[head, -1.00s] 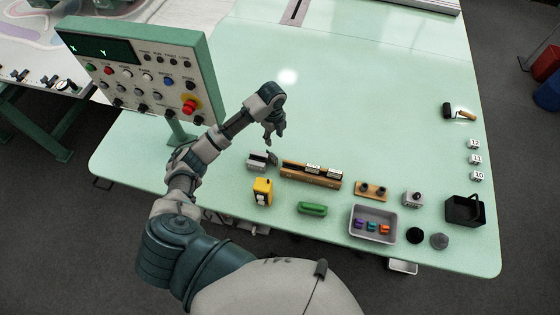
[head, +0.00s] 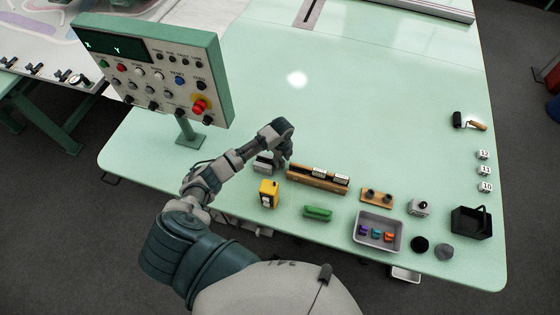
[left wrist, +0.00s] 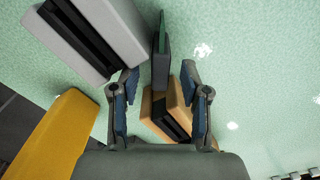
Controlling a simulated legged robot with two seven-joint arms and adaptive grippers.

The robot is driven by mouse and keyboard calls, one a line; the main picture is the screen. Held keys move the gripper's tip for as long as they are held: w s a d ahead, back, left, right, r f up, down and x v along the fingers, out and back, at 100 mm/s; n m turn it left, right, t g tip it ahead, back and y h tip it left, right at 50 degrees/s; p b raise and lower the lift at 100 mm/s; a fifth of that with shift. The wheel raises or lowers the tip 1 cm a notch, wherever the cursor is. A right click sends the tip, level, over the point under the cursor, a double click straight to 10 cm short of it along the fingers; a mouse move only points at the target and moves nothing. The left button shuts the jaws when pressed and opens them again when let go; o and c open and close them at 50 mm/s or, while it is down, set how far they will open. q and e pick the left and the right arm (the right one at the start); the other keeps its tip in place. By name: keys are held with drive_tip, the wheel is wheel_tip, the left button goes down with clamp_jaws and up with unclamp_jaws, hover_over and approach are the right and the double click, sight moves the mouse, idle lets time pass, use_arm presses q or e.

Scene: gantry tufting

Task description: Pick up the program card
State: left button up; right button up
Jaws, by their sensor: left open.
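A thin upright dark grey piece with a green edge (left wrist: 160,60), which looks like the program card, stands between my fingers in the left wrist view. My left gripper (head: 282,163) is open and low over the table, and its fingers (left wrist: 160,78) lie on either side of the piece, apart from it. In the head view my gripper largely hides that piece. A grey slotted box (head: 263,164) is just left of the gripper; it also shows in the left wrist view (left wrist: 118,28). My right gripper is not in view.
A wooden rack (head: 305,180) with white-labelled pieces is close right of the gripper. A yellow device (head: 268,194) and a green bar (head: 317,213) lie nearer. A control panel (head: 152,80) stands left. The table (head: 380,110) is clear behind.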

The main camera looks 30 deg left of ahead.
use_arm(q)
drive_tip(key=shift+f, duration=1.3)
clamp_jaws()
